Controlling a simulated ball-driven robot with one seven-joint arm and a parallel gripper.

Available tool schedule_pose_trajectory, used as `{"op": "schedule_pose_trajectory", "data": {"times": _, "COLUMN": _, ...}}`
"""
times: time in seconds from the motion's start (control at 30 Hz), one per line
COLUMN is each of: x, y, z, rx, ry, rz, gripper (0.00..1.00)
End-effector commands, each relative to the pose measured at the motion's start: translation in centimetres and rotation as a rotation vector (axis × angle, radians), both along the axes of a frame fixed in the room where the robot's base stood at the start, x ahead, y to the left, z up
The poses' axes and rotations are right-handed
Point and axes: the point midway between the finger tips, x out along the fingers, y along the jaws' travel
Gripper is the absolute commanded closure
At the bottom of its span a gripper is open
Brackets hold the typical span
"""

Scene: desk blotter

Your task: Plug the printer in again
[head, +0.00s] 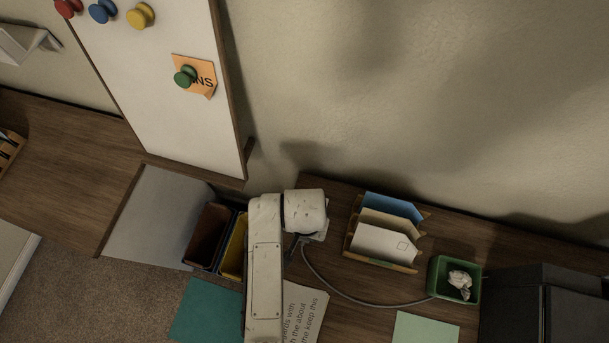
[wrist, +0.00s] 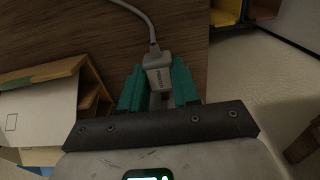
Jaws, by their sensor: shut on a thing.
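My gripper (wrist: 158,88) has teal fingers, shut on a light grey plug (wrist: 157,71) with small printing on its side. A grey cable (wrist: 151,28) leaves the plug's far end and curves up out of the wrist view. In the head view my arm hides most of the gripper and the plug. The cable (head: 334,288) there runs from beside my arm across the desk towards the green tray. A dark boxy machine (head: 515,312), perhaps the printer, stands at the lower right. I see no socket in either view.
A wooden letter rack (head: 381,264) with envelopes stands right of my arm. A green tray (head: 439,283) holds crumpled paper. Brown (head: 208,235) and yellow (head: 235,247) bins stand to the left. A whiteboard (head: 160,110) with coloured pins leans at the wall.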

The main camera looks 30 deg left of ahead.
Motion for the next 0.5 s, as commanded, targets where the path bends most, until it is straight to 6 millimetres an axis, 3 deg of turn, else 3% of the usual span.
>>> {"op": "schedule_pose_trajectory", "data": {"times": 0.5, "x": 1.1, "y": 0.3, "z": -0.1, "rx": 0.001, "ry": 0.000, "rz": 0.000, "gripper": 1.00}}
